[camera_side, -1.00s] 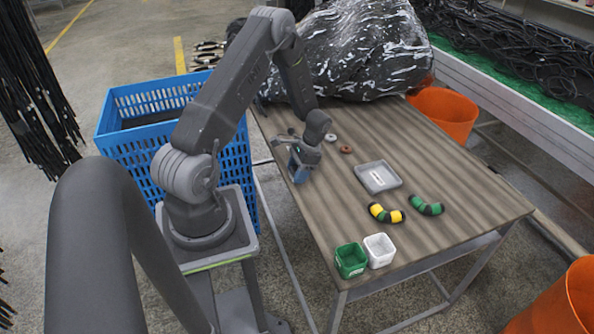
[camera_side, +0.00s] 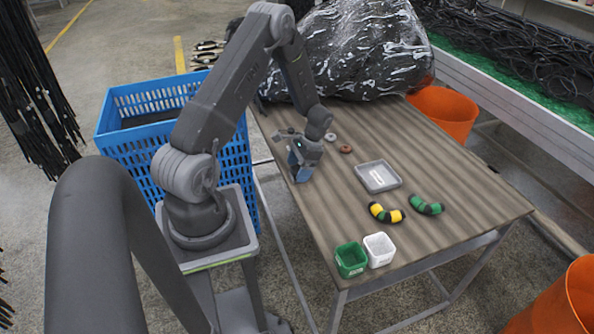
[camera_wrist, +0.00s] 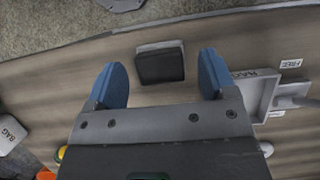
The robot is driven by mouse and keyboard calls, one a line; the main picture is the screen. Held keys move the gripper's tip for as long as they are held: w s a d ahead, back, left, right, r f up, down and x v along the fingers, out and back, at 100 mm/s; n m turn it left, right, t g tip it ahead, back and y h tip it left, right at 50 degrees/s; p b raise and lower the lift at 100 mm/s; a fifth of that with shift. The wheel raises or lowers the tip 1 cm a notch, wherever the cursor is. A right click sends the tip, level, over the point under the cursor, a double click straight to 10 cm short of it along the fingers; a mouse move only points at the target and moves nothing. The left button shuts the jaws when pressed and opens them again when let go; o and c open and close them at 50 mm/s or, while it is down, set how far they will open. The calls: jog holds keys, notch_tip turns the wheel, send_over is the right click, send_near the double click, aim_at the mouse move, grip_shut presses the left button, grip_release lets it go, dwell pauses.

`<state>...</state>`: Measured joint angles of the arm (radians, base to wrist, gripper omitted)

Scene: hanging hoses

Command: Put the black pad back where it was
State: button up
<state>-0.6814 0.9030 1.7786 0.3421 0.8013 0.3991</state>
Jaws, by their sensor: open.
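The black pad (camera_wrist: 161,67) shows in the wrist view, lying on the table with a grey strip along its far edge. I cannot tell whether that strip is part of the pad or something under it. My gripper (camera_wrist: 162,62) is open, its two blue fingers apart with the pad between and beyond their tips in the picture. No finger visibly touches it. In the side view my gripper (camera_side: 300,178) is low over the table's left edge. The pad cannot be made out there, probably hidden by my gripper.
A grey tray (camera_side: 378,177) lies mid-table; a pale ring (camera_side: 330,137) and a brown ring (camera_side: 346,149) are behind it. Yellow-black (camera_side: 386,213) and green-black (camera_side: 427,206) curved pieces lie in front. Green (camera_side: 351,261) and white (camera_side: 379,250) bins stand at the near edge.

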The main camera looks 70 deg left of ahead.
jog(key=w+d+r+t+y, duration=0.1)
jog(key=w+d+r, duration=0.2)
jog(key=r, duration=0.6)
jog(key=w+d+r+t, duration=0.1)
jog(key=w+d+r, duration=0.2)
jog(key=r, duration=0.6)
jog(key=s+d+r+t, duration=0.2)
jog(key=d+r+t, duration=0.1)
jog(key=d+r, duration=0.6)
jog(key=s+d+r+t+h, duration=0.1)
jog(key=s+d+r+t, duration=0.4)
jog(key=s+d, duration=0.7)
jog(key=shift+s+d+r, duration=0.35)
jog(key=shift+d+r, duration=0.1)
jog(key=shift+r, duration=0.35)
